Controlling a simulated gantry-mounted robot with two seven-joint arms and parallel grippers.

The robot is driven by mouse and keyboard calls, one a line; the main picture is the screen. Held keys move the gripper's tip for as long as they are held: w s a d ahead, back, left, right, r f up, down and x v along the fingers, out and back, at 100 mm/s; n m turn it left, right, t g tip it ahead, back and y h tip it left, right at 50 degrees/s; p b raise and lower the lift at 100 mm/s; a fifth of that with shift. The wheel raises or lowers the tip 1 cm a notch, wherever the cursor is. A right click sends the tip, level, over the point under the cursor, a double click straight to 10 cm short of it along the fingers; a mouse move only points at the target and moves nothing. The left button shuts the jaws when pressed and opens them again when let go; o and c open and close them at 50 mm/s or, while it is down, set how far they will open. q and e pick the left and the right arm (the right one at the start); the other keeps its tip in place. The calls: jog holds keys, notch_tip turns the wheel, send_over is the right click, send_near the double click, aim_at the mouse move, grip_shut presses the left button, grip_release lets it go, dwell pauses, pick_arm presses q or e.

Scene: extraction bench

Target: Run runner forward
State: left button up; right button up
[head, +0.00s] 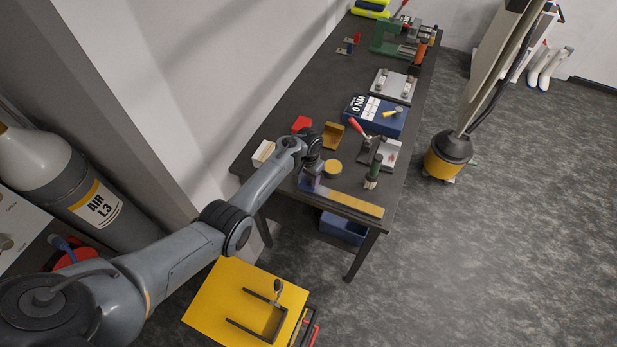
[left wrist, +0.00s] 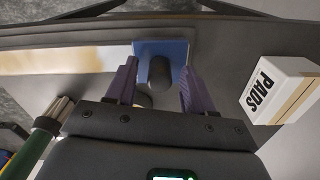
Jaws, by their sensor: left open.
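The runner (left wrist: 178,47) is a blue plate with an upright black knob, seen in the left wrist view at one end of a pale, yellowish track (left wrist: 60,60). The track also shows in the head view (head: 350,203) as a long yellow strip along the bench's near edge. My left gripper (left wrist: 157,88) is open, with its two purple fingers on either side of the black knob. I cannot tell whether they touch it. In the head view the left gripper (head: 309,180) is over the track's left end and largely hides the runner. My right gripper is not in view.
A white PADS box (left wrist: 278,90) is beside the gripper. A green-handled brush (head: 374,170), a round yellow-topped item (head: 332,168) and a brown tray (head: 333,135) stand close behind the track. A blue 0 NM box (head: 375,115) is farther back.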

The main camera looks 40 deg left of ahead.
pick_arm(q)
grip_shut()
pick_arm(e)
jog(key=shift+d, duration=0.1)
